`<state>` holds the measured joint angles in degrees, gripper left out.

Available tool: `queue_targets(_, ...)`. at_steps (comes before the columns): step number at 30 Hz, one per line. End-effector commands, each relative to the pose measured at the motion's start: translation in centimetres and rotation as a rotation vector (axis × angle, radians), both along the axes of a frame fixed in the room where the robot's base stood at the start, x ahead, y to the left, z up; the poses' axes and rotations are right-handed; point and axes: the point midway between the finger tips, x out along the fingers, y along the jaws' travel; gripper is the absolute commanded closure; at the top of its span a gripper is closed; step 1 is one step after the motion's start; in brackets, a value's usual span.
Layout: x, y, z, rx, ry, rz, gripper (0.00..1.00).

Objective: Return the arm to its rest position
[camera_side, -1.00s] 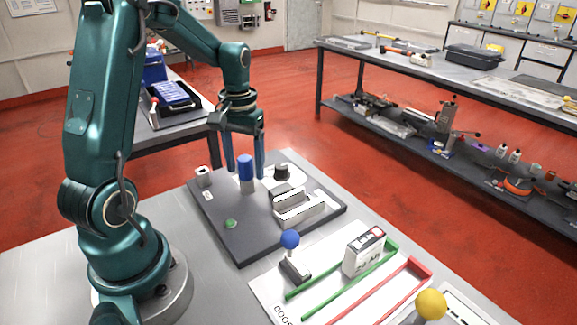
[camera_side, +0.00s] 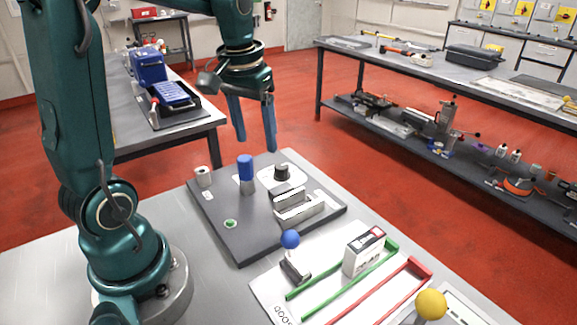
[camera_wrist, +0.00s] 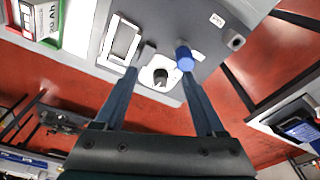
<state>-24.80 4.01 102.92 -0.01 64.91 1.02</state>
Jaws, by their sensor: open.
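My gripper (camera_side: 254,122) is open and empty, with both blue fingers pointing down in the air above the far part of the dark fixture board (camera_side: 236,240). In the wrist view my gripper (camera_wrist: 172,62) shows its two fingers spread wide with nothing between them. The blue-capped cylinder (camera_side: 246,168) stands upright on the board, below and apart from the fingers; it also shows in the wrist view (camera_wrist: 184,58). A black knob (camera_side: 281,172) on a white plate and a grey metal bracket (camera_side: 300,204) sit to its right.
A white labelled box (camera_side: 364,252) stands between green rails (camera_side: 345,272) on a white sheet. A blue ball-topped lever (camera_side: 290,240) and a yellow ball knob (camera_side: 431,304) rise nearby. The air around the gripper is clear.

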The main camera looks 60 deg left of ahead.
Motion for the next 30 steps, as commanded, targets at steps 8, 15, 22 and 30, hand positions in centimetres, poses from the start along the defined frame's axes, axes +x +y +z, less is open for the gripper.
queue_targets(8, -4.0, -7.3, 3.1, 0.060, -0.190, -0.237, 0.28)
queue_targets(15, -8.1, -10.7, 2.4, 0.073, -0.320, -0.386, 0.28)
queue_targets(22, -9.8, -11.4, 0.4, 0.069, -0.340, -0.416, 0.28)
queue_targets(30, -9.6, -11.3, 0.3, 0.070, -0.345, -0.412, 0.28)
